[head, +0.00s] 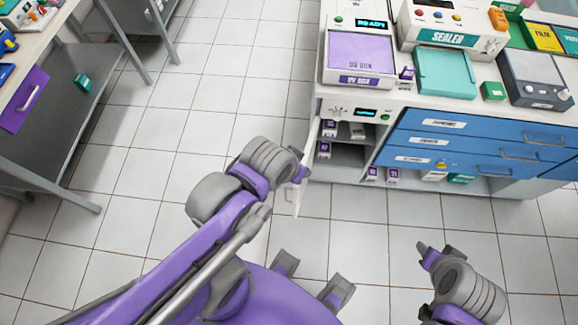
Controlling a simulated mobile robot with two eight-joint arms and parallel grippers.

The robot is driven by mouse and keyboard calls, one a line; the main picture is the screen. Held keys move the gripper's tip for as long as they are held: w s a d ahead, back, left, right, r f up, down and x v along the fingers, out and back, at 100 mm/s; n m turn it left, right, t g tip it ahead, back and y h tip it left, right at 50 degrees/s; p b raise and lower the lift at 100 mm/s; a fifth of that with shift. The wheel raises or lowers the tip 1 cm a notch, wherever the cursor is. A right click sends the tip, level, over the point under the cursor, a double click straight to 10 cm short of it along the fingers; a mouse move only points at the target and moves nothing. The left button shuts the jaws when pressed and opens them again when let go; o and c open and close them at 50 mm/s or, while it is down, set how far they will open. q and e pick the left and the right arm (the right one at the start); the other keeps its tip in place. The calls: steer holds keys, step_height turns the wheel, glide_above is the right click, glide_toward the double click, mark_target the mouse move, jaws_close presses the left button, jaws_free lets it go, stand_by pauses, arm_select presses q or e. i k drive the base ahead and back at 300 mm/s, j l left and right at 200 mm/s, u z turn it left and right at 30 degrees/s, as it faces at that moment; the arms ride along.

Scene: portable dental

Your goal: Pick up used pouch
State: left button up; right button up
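I cannot pick out a used pouch for certain in the head view. My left gripper (299,174) is at the open white door (311,150) of the cabinet, at its edge. Its fingers are small and partly hidden by the wrist, so I cannot tell whether they grip the door. My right gripper (437,254) is over the bare floor in front of the blue drawers, with its fingers apart and nothing seen between them.
The open compartment (350,154) holds several small labelled boxes. Blue drawers (470,132) are shut. A purple-topped unit (361,53), a sealer (450,38) and a teal tray (446,72) stand on the counter. A grey shelf table (75,110) is at left. The tiled floor between is clear.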

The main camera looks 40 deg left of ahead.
mark_target(356, 130)
steer(key=k+j, duration=0.1)
steer(key=j, duration=0.6)
steer(key=k+j, duration=0.15)
steer(key=j, duration=0.2)
steer(key=k+j, duration=0.25)
steer(key=k, duration=0.2)
